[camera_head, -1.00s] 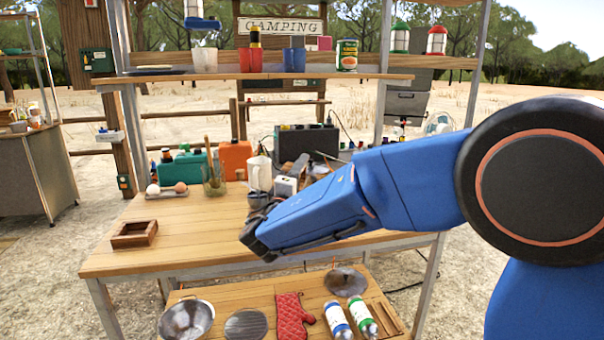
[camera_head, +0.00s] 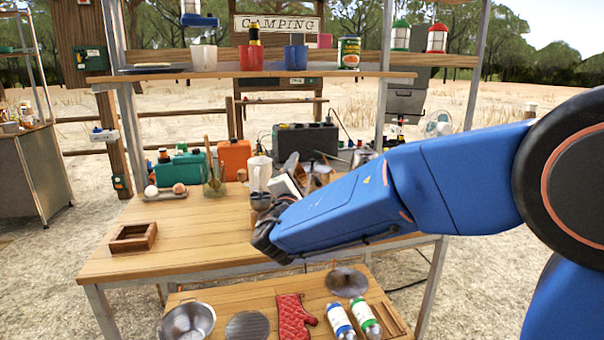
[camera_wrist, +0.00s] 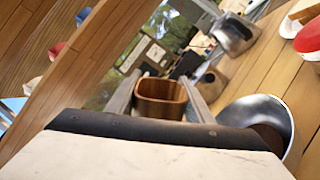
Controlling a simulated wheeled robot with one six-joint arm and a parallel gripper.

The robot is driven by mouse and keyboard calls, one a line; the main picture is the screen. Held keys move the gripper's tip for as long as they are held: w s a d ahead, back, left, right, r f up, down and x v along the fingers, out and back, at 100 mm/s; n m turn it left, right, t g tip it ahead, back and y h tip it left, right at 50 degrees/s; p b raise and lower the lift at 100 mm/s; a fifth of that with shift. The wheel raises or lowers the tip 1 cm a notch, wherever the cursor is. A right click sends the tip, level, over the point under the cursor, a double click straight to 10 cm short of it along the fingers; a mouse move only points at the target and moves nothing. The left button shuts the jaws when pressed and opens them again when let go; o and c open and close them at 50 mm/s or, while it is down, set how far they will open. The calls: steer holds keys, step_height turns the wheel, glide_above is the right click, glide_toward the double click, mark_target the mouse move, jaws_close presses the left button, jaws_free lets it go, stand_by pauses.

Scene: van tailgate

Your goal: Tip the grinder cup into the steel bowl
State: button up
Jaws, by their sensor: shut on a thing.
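My gripper (camera_wrist: 160,103) is shut on the grinder cup (camera_wrist: 161,92), a small brown wood-coloured cup with a squarish opening, held between the two grey fingers. The wrist view is strongly rolled against the scene, so the cup is held tilted. The steel bowl (camera_wrist: 272,106) shows at the lower right of the wrist view, beside the cup and apart from it in the picture. A dark brown patch shows inside it, and my gripper's body hides part of it. In the head view, my gripper (camera_head: 262,206) is over the tabletop, and the bowl cannot be made out clearly.
A white jug (camera_head: 259,173) stands close behind my gripper. A utensil jar (camera_head: 215,185), an egg tray (camera_head: 166,193) and an orange case (camera_head: 235,159) stand farther left. A wooden frame (camera_head: 133,237) lies at the front left. The shelf (camera_head: 260,73) runs above; the table's left middle is clear.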

steer(key=n, duration=0.2)
steer(key=n+y, duration=0.1)
steer(key=n, duration=0.2)
steer(key=shift+w+a+r+n+g+y, duration=0.1)
steer(key=shift+a+r+n+g+y, duration=0.2)
steer(key=shift+a+r+n, duration=0.1)
steer(key=n, duration=0.1)
steer(key=r+n, duration=0.1)
steer(key=n, duration=0.1)
steer(key=n+g+y, duration=0.1)
steer(key=n, duration=0.1)
steer(key=shift+r, duration=0.25)
steer(key=shift+r+n+g, duration=0.2)
steer(key=shift+n, duration=0.65)
steer(key=shift+r+n+g, duration=0.15)
steer(key=shift+n+g, duration=0.05)
steer(key=shift+n, duration=0.65)
